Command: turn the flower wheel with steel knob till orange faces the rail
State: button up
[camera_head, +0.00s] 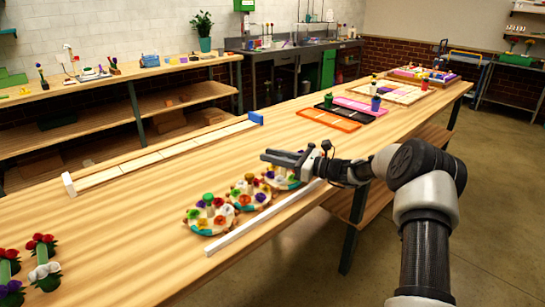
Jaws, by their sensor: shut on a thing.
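Three round flower wheels stand in a row on the wooden table: the near wheel (210,216) with a green knob, the middle wheel (249,194), and the far wheel (283,181), partly covered by my gripper. The white rail (262,218) runs along their right side. My gripper (274,157) is over the far wheel, shut on what appears to be its central knob. The knob's steel colour is hidden by the fingers. Small coloured flowers ring each wheel; which colour on the far wheel faces the rail is too small and covered to tell.
A long pale track (165,155) with a blue end block lies behind the wheels. Red and white flower bunches (42,262) stand at the near left. An orange tray (328,119) and other trays lie farther back.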

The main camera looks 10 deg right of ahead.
jog(key=shift+d+m, duration=0.1)
jog(key=shift+m, duration=0.2)
